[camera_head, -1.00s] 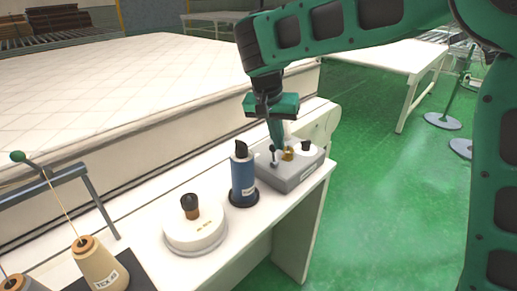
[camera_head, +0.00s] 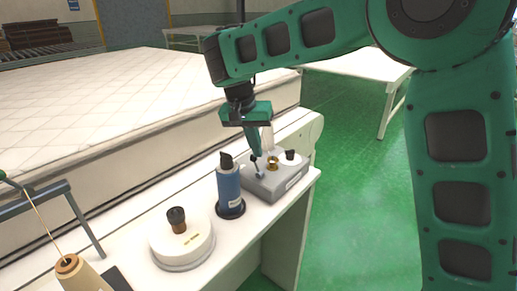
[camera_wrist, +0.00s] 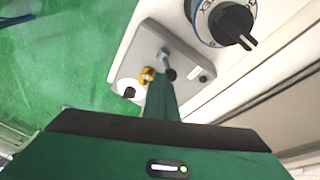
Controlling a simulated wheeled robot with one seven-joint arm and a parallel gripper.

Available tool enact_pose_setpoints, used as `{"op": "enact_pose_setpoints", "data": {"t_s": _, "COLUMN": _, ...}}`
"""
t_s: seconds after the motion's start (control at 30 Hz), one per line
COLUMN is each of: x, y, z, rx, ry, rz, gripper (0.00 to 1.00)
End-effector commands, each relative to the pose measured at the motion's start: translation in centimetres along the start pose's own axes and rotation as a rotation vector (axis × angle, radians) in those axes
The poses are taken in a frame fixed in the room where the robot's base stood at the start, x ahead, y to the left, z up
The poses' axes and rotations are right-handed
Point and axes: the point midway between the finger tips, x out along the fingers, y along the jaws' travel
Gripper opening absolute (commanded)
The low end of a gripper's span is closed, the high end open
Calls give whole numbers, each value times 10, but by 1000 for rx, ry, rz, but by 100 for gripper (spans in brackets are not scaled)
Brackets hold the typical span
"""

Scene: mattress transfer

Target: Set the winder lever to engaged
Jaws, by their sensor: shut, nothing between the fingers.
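The winder is a grey box (camera_head: 276,182) on the white bench. It carries a small metal lever, a brass post (camera_head: 272,163) and a white cap with a black knob (camera_head: 290,156). In the wrist view the lever (camera_wrist: 165,56) is a thin metal stem with a dark ball end beside the brass post (camera_wrist: 148,75). My gripper (camera_head: 257,153) points down at the box, shut and empty. Its green fingers (camera_wrist: 163,88) reach close to the lever's ball end; I cannot tell whether they touch it. Any lever position marks are not readable.
A blue cylinder with a black knob (camera_head: 229,190) stands close to the box. A white round dial (camera_head: 182,246) and a thread cone (camera_head: 80,275) are nearer. A mattress (camera_head: 140,95) lies behind the bench. Green floor (camera_head: 350,220) is open to the right.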

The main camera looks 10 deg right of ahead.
Motion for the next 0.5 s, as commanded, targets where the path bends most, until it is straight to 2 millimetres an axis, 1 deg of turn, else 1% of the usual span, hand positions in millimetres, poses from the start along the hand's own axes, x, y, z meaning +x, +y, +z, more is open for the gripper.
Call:
{"op": "enact_pose_setpoints", "data": {"t_s": 0.03, "x": -1, "y": -7, "z": -1, "rx": -11, "ry": 10, "rz": -13, "gripper": 0}}
{"op": "enact_pose_setpoints", "data": {"t_s": 0.17, "x": -2, "y": -7, "z": -1, "rx": -12, "ry": 10, "rz": -14, "gripper": 0}}
{"op": "enact_pose_setpoints", "data": {"t_s": 0.27, "x": -4, "y": -4, "z": -2, "rx": -11, "ry": 10, "rz": -15, "gripper": 0}}
{"op": "enact_pose_setpoints", "data": {"t_s": 0.37, "x": -9, "y": 5, "z": -3, "rx": -7, "ry": 9, "rz": -13, "gripper": 0}}
{"op": "enact_pose_setpoints", "data": {"t_s": 0.5, "x": -19, "y": 27, "z": -7, "rx": -1, "ry": 7, "rz": -9, "gripper": 0}}
